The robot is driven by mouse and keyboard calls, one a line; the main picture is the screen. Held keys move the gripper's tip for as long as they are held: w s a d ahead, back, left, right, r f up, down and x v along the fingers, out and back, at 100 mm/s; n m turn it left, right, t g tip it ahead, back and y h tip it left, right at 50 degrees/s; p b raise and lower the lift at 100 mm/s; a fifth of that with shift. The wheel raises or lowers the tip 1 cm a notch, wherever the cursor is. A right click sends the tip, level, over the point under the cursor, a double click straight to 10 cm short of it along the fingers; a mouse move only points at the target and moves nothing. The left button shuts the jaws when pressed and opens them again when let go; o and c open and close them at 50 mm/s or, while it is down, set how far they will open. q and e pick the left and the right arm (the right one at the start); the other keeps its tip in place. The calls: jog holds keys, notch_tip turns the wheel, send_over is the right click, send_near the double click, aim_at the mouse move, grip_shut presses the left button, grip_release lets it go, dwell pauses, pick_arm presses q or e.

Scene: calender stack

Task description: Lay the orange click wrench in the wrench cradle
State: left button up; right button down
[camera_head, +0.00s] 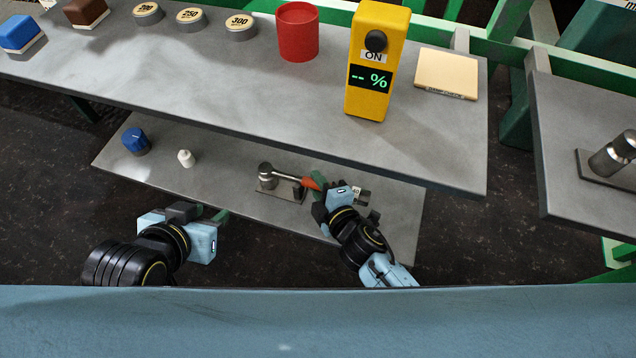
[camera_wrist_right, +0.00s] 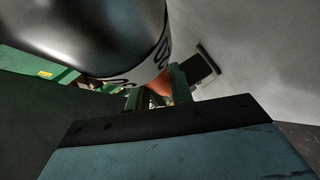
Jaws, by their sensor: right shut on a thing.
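The orange click wrench (camera_head: 311,183) is at the lower shelf in the head view, with a steel shaft reaching left to a round metal head. My right gripper (camera_head: 320,187) is shut on its orange handle, which shows small in the right wrist view (camera_wrist_right: 158,84). The wrench head is over or against a metal post on a small plate (camera_head: 285,194); I cannot tell whether they touch. I cannot clearly make out the wrench cradle. My left gripper (camera_head: 222,216) is apart from the wrench, near the lower shelf's front edge; its finger opening is unclear.
The lower shelf (camera_head: 225,183) also holds a blue knob (camera_head: 136,141) and a small white piece (camera_head: 186,158). The upper bench overhangs behind, with a yellow meter (camera_head: 375,60) and red cup (camera_head: 298,32). A metal cylinder on a plate (camera_head: 612,155) stands on the right table.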

jog(key=shift+f+b, duration=0.65)
jog(key=shift+f, duration=0.15)
jog(key=c, duration=1.1)
grip_release()
jog(key=shift+c, duration=0.2)
jog(key=shift+o, duration=0.2)
jog(key=shift+f, duration=0.1)
jog(key=o, duration=0.6)
jog(key=shift+s, duration=0.1)
jog(key=shift+p+v, duration=0.55)
jog(key=shift+v, duration=0.5)
jog(key=shift+p+v, duration=1)
jog(key=shift+v, duration=1.9)
